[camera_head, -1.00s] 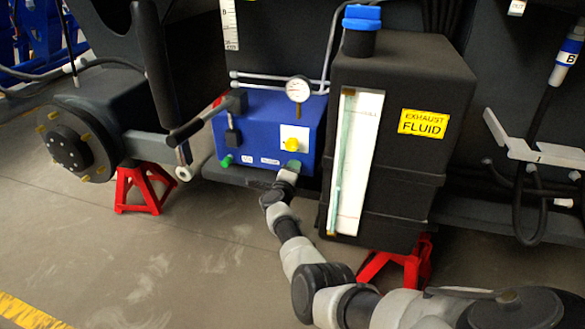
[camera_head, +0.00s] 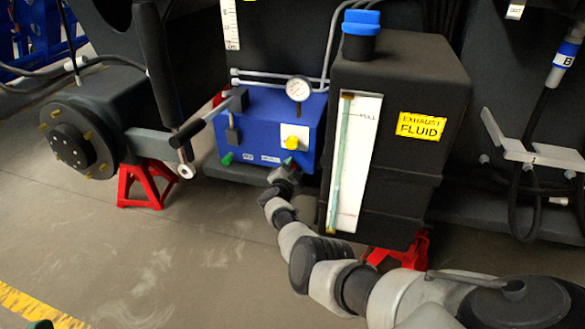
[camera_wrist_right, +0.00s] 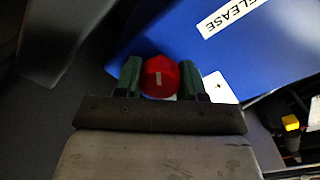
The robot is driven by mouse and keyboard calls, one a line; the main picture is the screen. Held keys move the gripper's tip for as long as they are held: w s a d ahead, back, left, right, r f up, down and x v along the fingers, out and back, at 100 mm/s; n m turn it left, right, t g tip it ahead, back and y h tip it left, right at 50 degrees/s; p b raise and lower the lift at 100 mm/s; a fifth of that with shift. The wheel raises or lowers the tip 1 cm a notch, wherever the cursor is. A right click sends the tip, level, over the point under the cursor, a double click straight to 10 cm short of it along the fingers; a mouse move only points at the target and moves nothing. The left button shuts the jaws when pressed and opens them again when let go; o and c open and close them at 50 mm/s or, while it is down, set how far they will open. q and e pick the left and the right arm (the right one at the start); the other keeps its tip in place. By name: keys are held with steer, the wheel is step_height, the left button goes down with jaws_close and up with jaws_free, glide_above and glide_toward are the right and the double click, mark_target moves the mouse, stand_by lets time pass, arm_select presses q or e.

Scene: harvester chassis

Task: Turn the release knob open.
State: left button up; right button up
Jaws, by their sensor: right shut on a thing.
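The release knob (camera_wrist_right: 159,77) is red with a pale line on its face. In the right wrist view it sits between the two green fingers of my right gripper (camera_wrist_right: 160,79), which are shut on it. The label near it on the blue box (camera_wrist_right: 185,45) reads "RELEASE". In the head view my right gripper (camera_head: 290,166) is at the lower right of the blue box's front (camera_head: 262,128), and the knob is mostly hidden there. A small green tip at the bottom left edge may be my left gripper (camera_head: 40,324); its jaws cannot be made out.
On the box are a gauge (camera_head: 299,89), a yellow knob (camera_head: 292,142), a lever (camera_head: 213,112) and a green knob (camera_head: 227,158). The black exhaust fluid tank (camera_head: 400,140) stands close on the right. Red stands (camera_head: 146,184) are below. The floor in front is open.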

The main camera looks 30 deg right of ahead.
steer(key=n, duration=0.3)
steer(key=shift+a+f, duration=0.1)
arm_select(q)
steer(key=shift+w+f+g+y, duration=0.3)
steer(key=shift+w+f+g, duration=0.05)
steer(key=shift+w+g, duration=0.05)
arm_select(e)
steer(key=shift+n, duration=2.1)
steer(key=o, duration=0.9)
